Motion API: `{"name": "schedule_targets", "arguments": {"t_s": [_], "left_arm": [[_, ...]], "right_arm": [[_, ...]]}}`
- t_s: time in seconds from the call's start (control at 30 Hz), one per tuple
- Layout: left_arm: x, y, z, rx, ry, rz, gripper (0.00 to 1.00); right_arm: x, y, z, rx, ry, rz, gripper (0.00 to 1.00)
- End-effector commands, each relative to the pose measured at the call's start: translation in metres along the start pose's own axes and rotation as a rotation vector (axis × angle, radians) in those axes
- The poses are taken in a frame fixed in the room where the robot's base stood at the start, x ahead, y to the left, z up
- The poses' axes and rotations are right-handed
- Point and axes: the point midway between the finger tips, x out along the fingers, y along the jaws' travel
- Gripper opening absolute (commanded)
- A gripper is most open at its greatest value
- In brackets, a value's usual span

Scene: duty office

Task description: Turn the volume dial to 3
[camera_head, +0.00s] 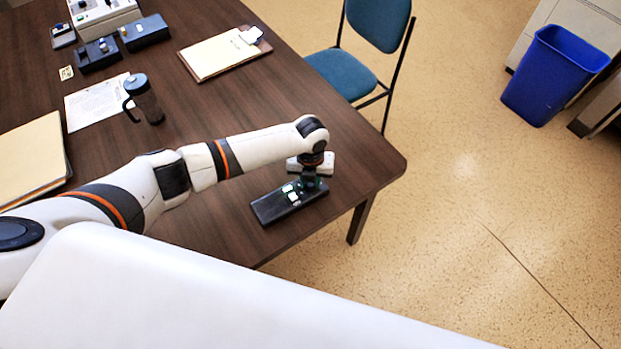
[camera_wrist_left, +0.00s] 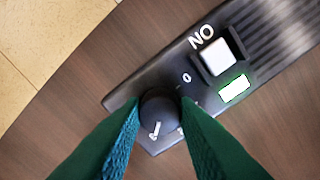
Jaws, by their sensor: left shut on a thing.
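A dark control box (camera_head: 270,208) lies on the table near its right corner. It also fills the middle of the left wrist view (camera_wrist_left: 125,97). Its round black dial (camera_wrist_left: 158,106) has a white pointer mark at its lower edge in that view. A printed 0 shows beside the dial; the other scale marks are mostly hidden by the right finger, and I cannot read the setting. My left gripper (camera_head: 310,184) points down over the box's right end. In the wrist view its green fingers (camera_wrist_left: 160,122) are shut on the dial from both sides. My right gripper is not in view.
The box also carries a white switch (camera_wrist_left: 218,57) and a lit label (camera_wrist_left: 234,89). A white object (camera_head: 325,165) lies just behind my gripper. A blue chair (camera_head: 345,74) stands beside the table.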

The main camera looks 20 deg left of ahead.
Motion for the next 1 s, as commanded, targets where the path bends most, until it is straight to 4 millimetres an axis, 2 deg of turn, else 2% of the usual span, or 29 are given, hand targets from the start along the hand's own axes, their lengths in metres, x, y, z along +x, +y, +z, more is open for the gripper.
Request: {"name": "schedule_targets", "arguments": {"t_s": [0.03, 0.13, 0.4, 0.53, 0.67, 1.0], "left_arm": [[0.0, 0.0, 0.0, -0.001, 0.0, 0.0, 0.32], [0.0, 0.0, 0.0, -0.001, 0.0, 0.0, 0.48], [0.0, 0.0, 0.0, -0.001, 0.0, 0.0, 0.49], [-0.008, 0.0, -0.001, -0.001, 0.002, 0.002, 0.49], [-0.029, 0.0, -0.001, 0.001, 0.004, 0.003, 0.49], [-0.098, 0.0, -0.001, 0.0, 0.004, 0.002, 0.49]], "right_arm": [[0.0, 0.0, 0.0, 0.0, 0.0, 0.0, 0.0], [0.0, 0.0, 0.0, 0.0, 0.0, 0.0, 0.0], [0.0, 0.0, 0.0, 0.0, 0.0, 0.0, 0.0], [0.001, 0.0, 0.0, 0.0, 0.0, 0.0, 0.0], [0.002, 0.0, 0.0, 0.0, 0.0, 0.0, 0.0], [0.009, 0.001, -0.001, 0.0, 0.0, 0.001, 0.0]]}}
